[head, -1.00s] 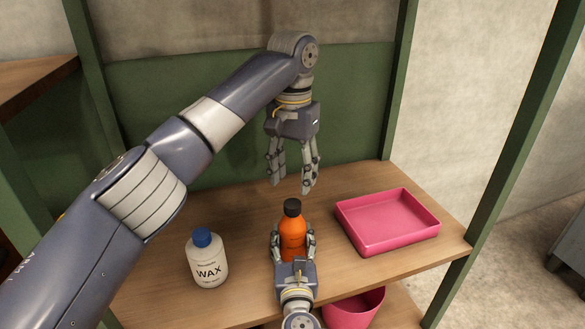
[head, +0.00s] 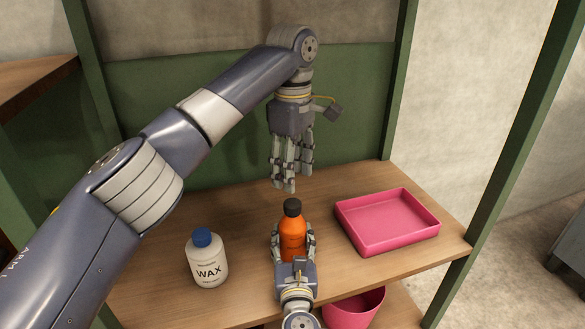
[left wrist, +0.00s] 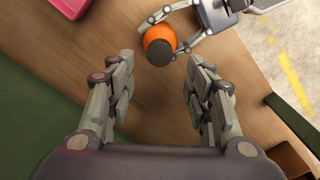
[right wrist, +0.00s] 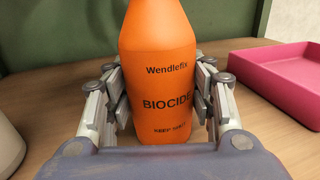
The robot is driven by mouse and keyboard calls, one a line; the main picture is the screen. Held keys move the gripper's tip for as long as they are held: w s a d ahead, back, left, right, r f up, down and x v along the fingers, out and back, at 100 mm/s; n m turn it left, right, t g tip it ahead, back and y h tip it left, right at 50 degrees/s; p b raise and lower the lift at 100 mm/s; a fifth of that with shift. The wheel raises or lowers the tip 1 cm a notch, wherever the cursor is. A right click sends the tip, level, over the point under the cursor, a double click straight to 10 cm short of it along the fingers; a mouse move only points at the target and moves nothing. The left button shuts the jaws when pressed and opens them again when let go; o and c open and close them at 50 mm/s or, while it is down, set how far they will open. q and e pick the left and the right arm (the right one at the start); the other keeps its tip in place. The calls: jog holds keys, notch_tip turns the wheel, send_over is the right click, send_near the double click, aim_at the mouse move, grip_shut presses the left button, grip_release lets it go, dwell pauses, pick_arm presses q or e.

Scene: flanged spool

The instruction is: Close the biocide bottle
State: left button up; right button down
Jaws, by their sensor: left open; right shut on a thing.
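The orange biocide bottle (head: 292,238) stands upright on the wooden shelf, with a black cap (head: 292,207) on its top. Its label reads BIOCIDE in the right wrist view (right wrist: 165,85). My right gripper (head: 293,242) is shut on the bottle's body from the front, with a finger on each side. My left gripper (head: 290,183) is open and empty, pointing down above and behind the cap, apart from it. In the left wrist view the bottle (left wrist: 158,40) and its cap (left wrist: 160,52) show beyond the open fingers (left wrist: 155,90). How tightly the cap sits cannot be told.
A white wax bottle (head: 207,262) with a blue cap stands left of the biocide bottle. A pink tray (head: 360,243) lies to the right. A pink container (head: 352,310) is below the shelf's front edge. Green posts and a back panel (head: 200,130) frame the shelf.

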aim_at(292, 203)
pick_arm(q)
jog(key=shift+n, duration=0.4)
jog(key=shift+f, duration=4.05)
